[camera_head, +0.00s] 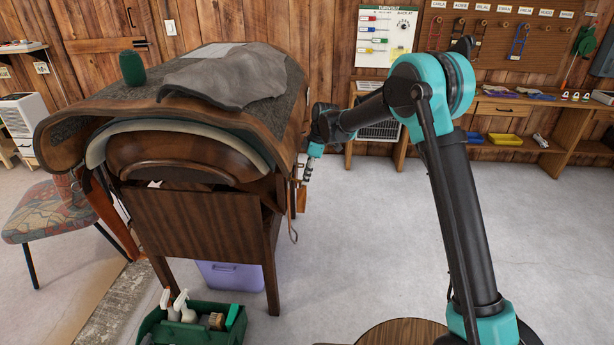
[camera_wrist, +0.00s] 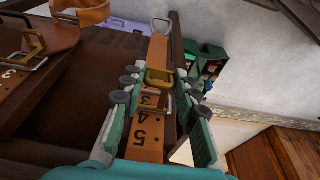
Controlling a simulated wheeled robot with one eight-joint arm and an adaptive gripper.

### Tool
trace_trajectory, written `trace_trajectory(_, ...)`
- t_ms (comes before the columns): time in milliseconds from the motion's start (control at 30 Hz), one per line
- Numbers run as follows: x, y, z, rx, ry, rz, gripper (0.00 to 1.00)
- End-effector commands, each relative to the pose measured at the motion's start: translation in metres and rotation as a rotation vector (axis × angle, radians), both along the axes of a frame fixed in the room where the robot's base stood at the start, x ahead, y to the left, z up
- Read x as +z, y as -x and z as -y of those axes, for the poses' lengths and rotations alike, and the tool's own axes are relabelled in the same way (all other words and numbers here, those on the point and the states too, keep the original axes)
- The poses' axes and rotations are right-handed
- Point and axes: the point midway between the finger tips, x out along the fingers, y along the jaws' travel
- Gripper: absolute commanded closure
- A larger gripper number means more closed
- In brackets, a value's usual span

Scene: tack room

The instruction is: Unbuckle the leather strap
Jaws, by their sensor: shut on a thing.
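The leather strap (camera_wrist: 146,138) is tan, with punched holes and the numbers 3, 4 and 5 printed on it. It runs up the middle of the wrist view through a brass buckle (camera_wrist: 158,78). My gripper (camera_wrist: 157,88) has its fingers on both sides of the strap at the buckle and is shut on the strap; the exact contact is hard to see. In the head view my gripper (camera_head: 308,172) is at the right side of the saddle (camera_head: 190,150); the buckle is too small to make out there.
A second tan strap with a buckle (camera_wrist: 32,48) lies left in the wrist view. The saddle rests on a wooden stand (camera_head: 205,235). A green tote (camera_head: 200,330) with bottles and a purple bin (camera_head: 230,275) are low down. The floor right of the stand is open.

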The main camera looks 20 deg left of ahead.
Motion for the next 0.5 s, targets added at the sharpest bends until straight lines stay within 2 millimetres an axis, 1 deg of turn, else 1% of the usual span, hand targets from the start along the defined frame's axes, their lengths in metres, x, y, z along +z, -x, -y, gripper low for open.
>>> trace_trajectory(100, -0.0004, 0.0001, -0.0005, 0.001, -0.001, 0.000, 0.99)
trace_trajectory(133, -0.0004, 0.0001, -0.0006, 0.001, -0.001, 0.000, 0.68)
trace_trajectory(233, -0.0004, 0.0001, -0.0006, 0.001, -0.001, 0.000, 0.55)
trace_trajectory(267, -0.0004, 0.0002, -0.0006, 0.001, -0.001, 0.000, 0.52)
trace_trajectory(500, -0.0002, 0.0002, -0.0003, 0.001, -0.001, 0.000, 0.52)
